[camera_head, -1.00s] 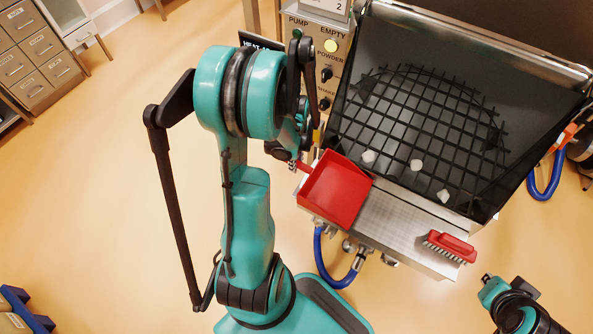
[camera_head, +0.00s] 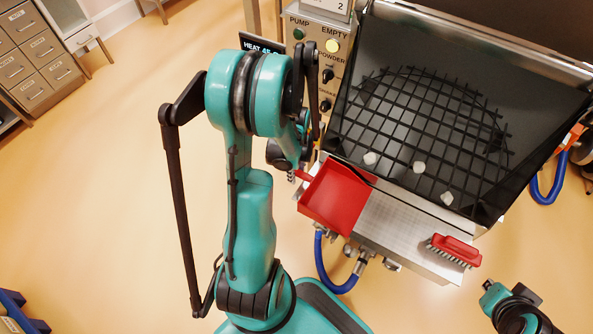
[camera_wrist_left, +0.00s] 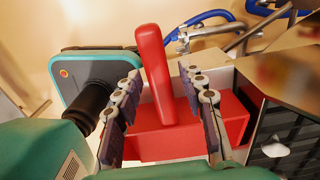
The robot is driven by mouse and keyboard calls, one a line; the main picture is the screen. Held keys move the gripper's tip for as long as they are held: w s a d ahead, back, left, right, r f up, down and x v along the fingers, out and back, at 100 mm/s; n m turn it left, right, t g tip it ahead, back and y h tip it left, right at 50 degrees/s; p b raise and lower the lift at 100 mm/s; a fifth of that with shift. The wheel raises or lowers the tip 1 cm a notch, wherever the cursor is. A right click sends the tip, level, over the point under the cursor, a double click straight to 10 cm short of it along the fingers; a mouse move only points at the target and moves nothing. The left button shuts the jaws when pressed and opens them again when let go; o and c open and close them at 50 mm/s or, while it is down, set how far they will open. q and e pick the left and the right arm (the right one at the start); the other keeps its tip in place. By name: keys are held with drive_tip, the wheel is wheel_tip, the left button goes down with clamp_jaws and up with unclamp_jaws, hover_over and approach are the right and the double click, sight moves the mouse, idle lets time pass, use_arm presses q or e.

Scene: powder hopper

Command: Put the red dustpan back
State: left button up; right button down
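The red dustpan (camera_head: 336,196) lies at the left end of the steel ledge (camera_head: 385,222) in front of the hopper. Its handle points to the upper left, towards my left gripper (camera_head: 291,176). In the left wrist view the red handle (camera_wrist_left: 154,75) stands between the two fingers of my left gripper (camera_wrist_left: 165,100), with a visible gap to the right finger. The fingers are apart, and the pan (camera_wrist_left: 170,143) is partly hidden behind them. The end of my right arm (camera_head: 495,295) is at the lower right, and its fingers cannot be made out.
A red brush (camera_head: 454,250) lies at the right end of the ledge. The hopper (camera_head: 480,70) has a black grid (camera_head: 425,120) with white lumps (camera_head: 419,167) on it. A control panel (camera_head: 325,50) stands behind my left gripper. A blue hose (camera_head: 325,268) hangs below the ledge.

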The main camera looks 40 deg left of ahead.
use_arm(q)
drive_tip(key=shift+r+p, duration=0.3)
drive_tip(key=shift+r, duration=0.05)
wheel_tip(320, 180, up, 12)
drive_tip(key=p, duration=0.5)
drive_tip(key=s+d+r+n+t, duration=0.1)
drive_tip(key=d+r+n+t, duration=0.2)
drive_tip(key=d+r+n, duration=0.3)
drive_tip(key=d+r+n+t, duration=0.4)
drive_tip(key=d+n, duration=0.5)
drive_tip(key=d, duration=0.6)
drive_tip(key=shift+s+r+b, duration=0.3)
drive_tip(key=shift+s+r, duration=0.05)
drive_tip(key=shift+r, duration=1.05)
drive_tip(key=shift+d, duration=0.1)
